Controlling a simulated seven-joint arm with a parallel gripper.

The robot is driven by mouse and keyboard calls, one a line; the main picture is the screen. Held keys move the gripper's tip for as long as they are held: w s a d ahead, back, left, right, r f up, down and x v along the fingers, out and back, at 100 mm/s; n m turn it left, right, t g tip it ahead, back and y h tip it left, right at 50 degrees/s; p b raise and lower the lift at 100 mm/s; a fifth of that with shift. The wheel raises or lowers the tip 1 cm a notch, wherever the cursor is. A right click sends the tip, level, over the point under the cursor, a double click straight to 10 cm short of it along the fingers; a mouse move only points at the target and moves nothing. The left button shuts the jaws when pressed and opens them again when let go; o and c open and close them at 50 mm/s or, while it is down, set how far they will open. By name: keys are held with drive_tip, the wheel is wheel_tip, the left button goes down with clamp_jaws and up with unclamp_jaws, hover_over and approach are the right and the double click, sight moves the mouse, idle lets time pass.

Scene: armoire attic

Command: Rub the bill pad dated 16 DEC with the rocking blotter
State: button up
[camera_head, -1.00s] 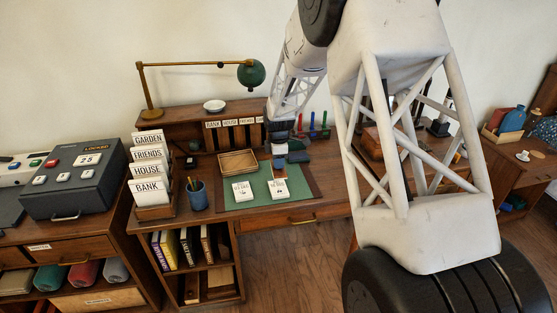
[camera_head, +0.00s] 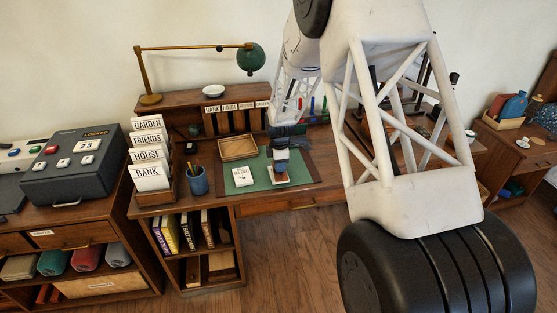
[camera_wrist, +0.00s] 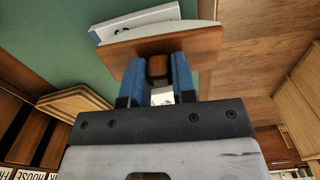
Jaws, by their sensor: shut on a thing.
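My gripper (camera_head: 281,156) is over the writing desk, its blue fingers (camera_wrist: 160,78) shut on the knob of the rocking blotter (camera_wrist: 165,48). The blotter has a wooden top with a pale underside edge; it also shows in the head view (camera_head: 281,168). It sits over the right-hand white bill pad (camera_head: 279,181) and hides most of it. That pad shows past the blotter in the wrist view (camera_wrist: 125,27). Whether they touch I cannot tell. A second white pad (camera_head: 243,177) lies to the left, uncovered. The dates are too small or hidden to read.
Both pads lie on a green desk mat (camera_head: 262,184). An empty wooden tray (camera_head: 238,148) is behind them. A blue pen cup (camera_head: 198,181) and a labelled card rack (camera_head: 152,197) stand at left. A brass lamp (camera_head: 148,75) stands at the back.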

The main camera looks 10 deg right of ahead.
drive_tip(key=shift+s, duration=0.85)
drive_tip(key=shift+w+f, duration=0.1)
drive_tip(key=shift+w, duration=1.85)
wheel_tip(320, 180, up, 8)
